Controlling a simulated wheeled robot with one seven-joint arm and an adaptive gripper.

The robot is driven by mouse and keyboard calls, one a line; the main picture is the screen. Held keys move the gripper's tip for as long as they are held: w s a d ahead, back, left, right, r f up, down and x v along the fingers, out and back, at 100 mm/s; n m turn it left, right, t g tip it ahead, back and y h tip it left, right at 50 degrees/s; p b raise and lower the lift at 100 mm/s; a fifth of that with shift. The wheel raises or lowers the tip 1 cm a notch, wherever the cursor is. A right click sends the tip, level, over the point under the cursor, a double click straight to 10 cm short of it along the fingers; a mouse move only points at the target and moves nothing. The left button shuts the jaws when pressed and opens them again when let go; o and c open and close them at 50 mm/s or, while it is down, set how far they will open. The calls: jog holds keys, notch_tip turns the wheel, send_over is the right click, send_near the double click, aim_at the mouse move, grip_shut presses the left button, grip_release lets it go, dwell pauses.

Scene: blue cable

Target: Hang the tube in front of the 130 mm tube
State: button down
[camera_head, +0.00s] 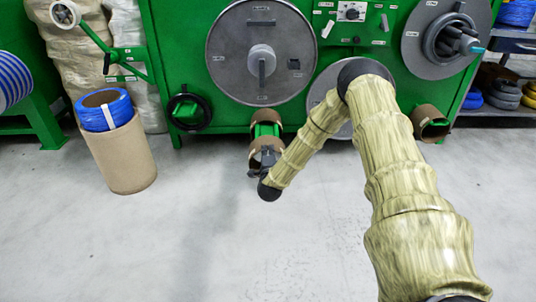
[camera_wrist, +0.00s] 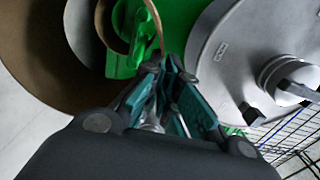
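In the head view a brown cardboard tube (camera_head: 264,146) is at the green peg (camera_head: 267,127) low on the machine, under the large grey reel. Another brown tube piece (camera_head: 266,115) shows behind it. My gripper (camera_head: 264,160) is at the front tube's near lower rim. In the wrist view my gripper's teal fingers (camera_wrist: 166,62) are close together, with the thin tube rim (camera_wrist: 158,30) running down between their tips. The tube's ring stands around green parts (camera_wrist: 124,62). Whether it rests on the peg is hard to tell.
A brown tube (camera_head: 429,122) sits at the machine's lower right. A tall cardboard tube (camera_head: 122,157) with a blue cable coil (camera_head: 105,111) stands on the floor at left. The large grey reel (camera_head: 236,75) is above my gripper. The floor in front is clear.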

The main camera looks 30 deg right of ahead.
jog(key=shift+b+x, duration=1.9)
jog(key=shift+x, duration=3.75)
jog(key=shift+b+x, duration=0.45)
jog(key=shift+x, duration=0.75)
jog(key=shift+d+f, duration=0.1)
jog(key=shift+f, duration=0.3)
dwell(0.8)
